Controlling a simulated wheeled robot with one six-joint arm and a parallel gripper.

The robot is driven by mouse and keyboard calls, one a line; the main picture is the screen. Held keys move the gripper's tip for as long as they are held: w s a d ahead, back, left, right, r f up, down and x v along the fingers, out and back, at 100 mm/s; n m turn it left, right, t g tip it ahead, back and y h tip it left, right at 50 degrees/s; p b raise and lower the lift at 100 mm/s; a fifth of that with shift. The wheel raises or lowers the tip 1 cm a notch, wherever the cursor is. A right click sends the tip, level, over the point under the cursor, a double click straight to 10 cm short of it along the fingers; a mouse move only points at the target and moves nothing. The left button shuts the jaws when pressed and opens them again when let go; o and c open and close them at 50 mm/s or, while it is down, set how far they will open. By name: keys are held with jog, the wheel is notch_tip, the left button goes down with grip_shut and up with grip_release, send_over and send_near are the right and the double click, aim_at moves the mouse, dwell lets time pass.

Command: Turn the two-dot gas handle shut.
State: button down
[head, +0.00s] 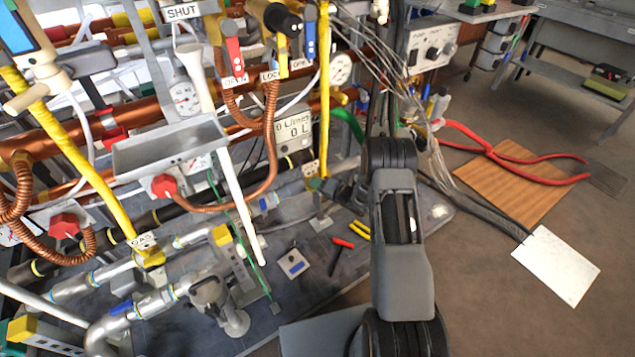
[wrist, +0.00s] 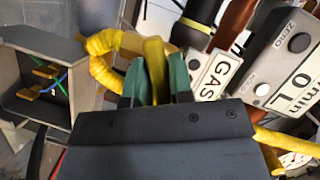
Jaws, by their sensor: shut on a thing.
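In the wrist view, my gripper (wrist: 157,80) has its green fingertips closed on either side of a yellow handle-like piece (wrist: 154,55). A GAS plate (wrist: 220,73) is just right of the fingers. Any dots are too small or hidden to read, so I cannot tell the handle's marking. In the head view, my gripper (head: 325,187) is low beside the yellow gas line (head: 324,100), partly hidden by my arm, near a small plate (head: 310,170). Another yellow gas line with a GAS tag (head: 142,241) stands at the left.
A yellow corrugated hose (wrist: 103,45) bends close left of my fingers. A litre meter (head: 293,130) stands close by, with copper pipes around it. A grey box (wrist: 40,70) is at left in the wrist view.

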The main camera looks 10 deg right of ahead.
jog(key=m, duration=0.2)
jog(key=m+t+y, duration=0.1)
jog(key=m, duration=0.1)
jog(key=shift+d+f+y, duration=0.1)
jog(key=shift+f+y, duration=0.05)
jog(key=shift+y, duration=0.15)
jog(key=shift+m, duration=0.4)
jog(key=c, duration=1.1)
grip_release()
jog(key=p+v, duration=0.2)
jog(key=v, duration=1.1)
jog(key=shift+s+d+f, duration=0.25)
jog(key=shift+s, duration=0.05)
